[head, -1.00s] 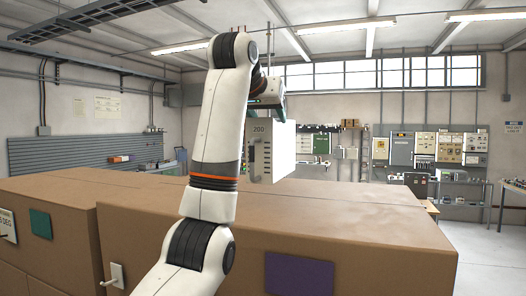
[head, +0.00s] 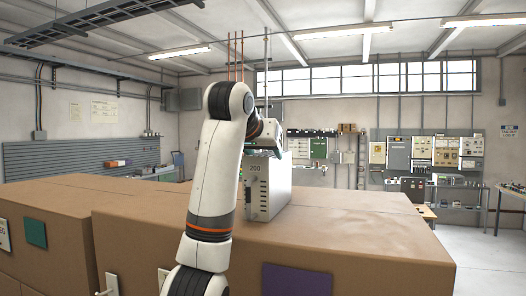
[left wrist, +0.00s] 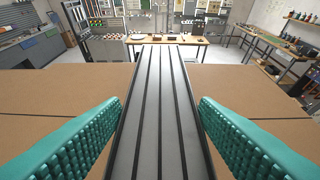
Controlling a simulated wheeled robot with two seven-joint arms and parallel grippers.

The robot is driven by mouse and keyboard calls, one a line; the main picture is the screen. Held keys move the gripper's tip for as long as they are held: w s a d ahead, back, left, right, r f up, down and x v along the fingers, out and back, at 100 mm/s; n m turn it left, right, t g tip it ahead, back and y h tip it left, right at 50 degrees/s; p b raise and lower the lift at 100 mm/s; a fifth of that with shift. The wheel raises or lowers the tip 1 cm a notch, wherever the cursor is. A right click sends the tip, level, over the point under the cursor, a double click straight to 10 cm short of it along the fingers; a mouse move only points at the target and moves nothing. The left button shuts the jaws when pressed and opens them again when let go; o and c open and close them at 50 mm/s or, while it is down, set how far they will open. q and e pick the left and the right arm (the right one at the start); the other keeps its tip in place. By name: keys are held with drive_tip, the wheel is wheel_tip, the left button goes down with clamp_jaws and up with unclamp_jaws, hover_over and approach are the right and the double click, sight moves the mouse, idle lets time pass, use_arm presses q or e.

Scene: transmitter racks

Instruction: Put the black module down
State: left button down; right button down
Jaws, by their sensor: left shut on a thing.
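The module in my grip is a light grey box marked 200 (head: 270,190), not black in these views. It stands upright at the top of the brown cabinets; I cannot tell whether its base touches the surface. My left gripper (head: 270,148) is above it, shut on its upper part. In the left wrist view the module's grey top with dark lengthwise strips (left wrist: 160,110) lies between the two green ribbed fingers. The arm hides part of the module's left side. My right gripper is not in view.
The brown cabinet top (head: 350,220) is broad and bare around the module. A purple panel (head: 297,280) and a green panel (head: 36,232) are on the cabinet fronts. Workbenches and wall-mounted equipment (head: 435,152) stand far behind.

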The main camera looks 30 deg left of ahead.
use_arm(q)
drive_tip(key=c, duration=0.5)
unclamp_jaws()
drive_tip(key=shift+s+d, duration=0.1)
drive_tip(key=shift+r, duration=0.25)
drive_tip(key=b+v, duration=0.9)
drive_tip(key=v, duration=0.3)
drive_tip(key=shift+f, duration=0.15)
